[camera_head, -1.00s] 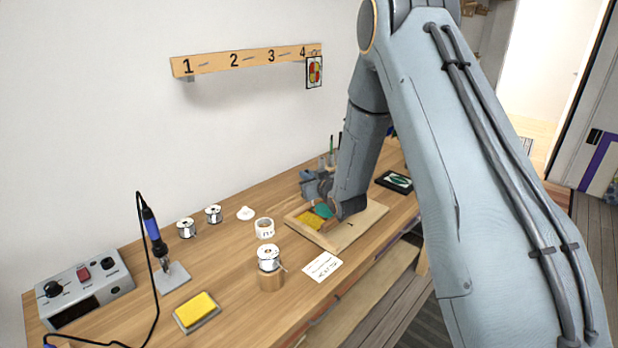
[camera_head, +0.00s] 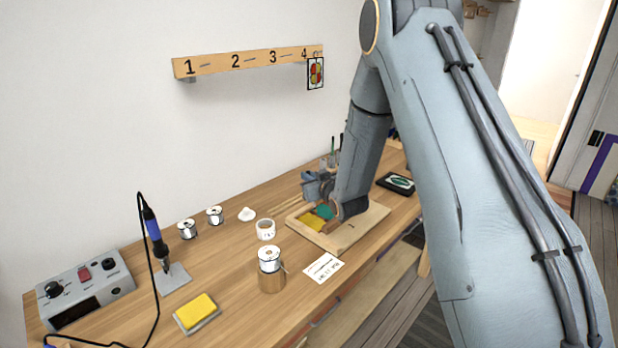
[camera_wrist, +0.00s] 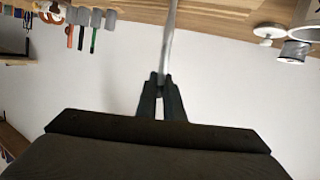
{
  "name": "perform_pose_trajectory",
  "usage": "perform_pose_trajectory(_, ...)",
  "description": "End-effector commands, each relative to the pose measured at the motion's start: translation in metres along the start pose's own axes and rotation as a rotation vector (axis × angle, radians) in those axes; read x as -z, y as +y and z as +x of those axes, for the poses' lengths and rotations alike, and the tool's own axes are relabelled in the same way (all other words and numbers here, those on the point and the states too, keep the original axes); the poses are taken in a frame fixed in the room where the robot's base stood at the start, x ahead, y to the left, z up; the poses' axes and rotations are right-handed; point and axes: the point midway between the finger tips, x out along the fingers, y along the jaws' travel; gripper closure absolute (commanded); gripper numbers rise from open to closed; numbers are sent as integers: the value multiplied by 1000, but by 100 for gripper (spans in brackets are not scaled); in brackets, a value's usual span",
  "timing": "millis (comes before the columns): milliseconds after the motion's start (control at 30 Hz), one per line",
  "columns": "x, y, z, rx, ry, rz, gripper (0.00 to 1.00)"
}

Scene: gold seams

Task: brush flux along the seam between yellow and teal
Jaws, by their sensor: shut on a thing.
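The yellow piece (camera_head: 311,221) and the teal piece (camera_head: 325,212) lie side by side on a wooden board (camera_head: 367,221) toward the back of the bench. My gripper (camera_wrist: 161,88) is shut on a thin grey rod (camera_wrist: 169,40), which looks like a brush handle. The rod's far end runs out of the wrist view, so its tip is hidden. In the head view my gripper is at the board, beside the teal piece, and my arm partly covers the area. I cannot tell whether the tip touches the seam. An open white jar (camera_head: 265,230) stands left of the board.
A solder spool on a stand (camera_head: 270,272), a white card (camera_head: 322,268), a yellow sponge (camera_head: 197,311) and a soldering iron (camera_head: 155,235) stand nearer on the bench. A white lid (camera_head: 246,214) lies behind the jar. A dark tray (camera_head: 396,184) lies beyond the board.

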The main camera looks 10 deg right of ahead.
Motion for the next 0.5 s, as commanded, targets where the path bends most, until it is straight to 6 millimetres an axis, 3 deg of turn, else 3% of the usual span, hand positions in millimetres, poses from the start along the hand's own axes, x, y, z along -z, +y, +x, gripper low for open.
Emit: perform_pose_trajectory(500,-5,0,1,0,0,0,100)
